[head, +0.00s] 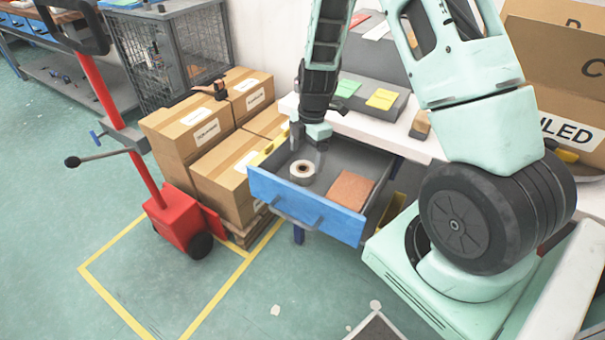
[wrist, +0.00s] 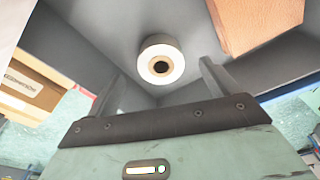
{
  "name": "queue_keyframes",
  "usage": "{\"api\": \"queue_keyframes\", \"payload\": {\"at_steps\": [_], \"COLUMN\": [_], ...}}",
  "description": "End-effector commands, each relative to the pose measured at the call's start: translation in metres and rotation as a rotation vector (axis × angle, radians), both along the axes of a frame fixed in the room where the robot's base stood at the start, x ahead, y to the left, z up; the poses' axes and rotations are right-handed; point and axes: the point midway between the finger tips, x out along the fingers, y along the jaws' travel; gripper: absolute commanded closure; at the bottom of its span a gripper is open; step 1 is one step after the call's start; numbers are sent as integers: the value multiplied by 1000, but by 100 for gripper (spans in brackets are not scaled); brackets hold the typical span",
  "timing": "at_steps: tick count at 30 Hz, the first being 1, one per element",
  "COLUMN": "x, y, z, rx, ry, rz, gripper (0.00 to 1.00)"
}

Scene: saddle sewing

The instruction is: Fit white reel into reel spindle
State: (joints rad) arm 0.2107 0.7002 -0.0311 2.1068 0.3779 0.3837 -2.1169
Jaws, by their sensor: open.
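The white reel (head: 302,172) lies flat in the open blue drawer (head: 308,207), near its left front corner. It has a dark centre hole. In the wrist view the white reel (wrist: 161,62) is ahead of my gripper (wrist: 160,78), roughly midway between the two fingers and apart from them. My gripper is open and empty. In the head view my gripper (head: 312,142) hangs over the drawer, just above and behind the reel. I cannot make out the reel spindle in either view.
A brown-orange block (head: 350,189) lies in the drawer right of the reel; it also shows in the wrist view (wrist: 258,22). Drawer walls are close around my gripper. Cardboard boxes (head: 205,128) stand left, beside a red pallet jack (head: 180,222). A white worktop (head: 385,128) is behind the drawer.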

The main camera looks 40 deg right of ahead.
Motion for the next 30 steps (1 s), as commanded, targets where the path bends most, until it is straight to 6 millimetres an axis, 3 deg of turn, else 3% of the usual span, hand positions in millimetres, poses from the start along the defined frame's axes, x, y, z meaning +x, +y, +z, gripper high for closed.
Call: {"api": "queue_keyframes", "payload": {"at_steps": [5,13,22,23,28,30], "x": [0,0,1,1,1,1], "y": [3,12,13,13,13,13], "z": [-12,-49,-54,-54,-54,-54], "rx": [0,1,-1,-1,0,0], "ry": [2,2,-2,-2,-2,-2], "rz": [0,-1,-1,-1,-1,-1], "gripper": [13,13,13,16,63,64]}}
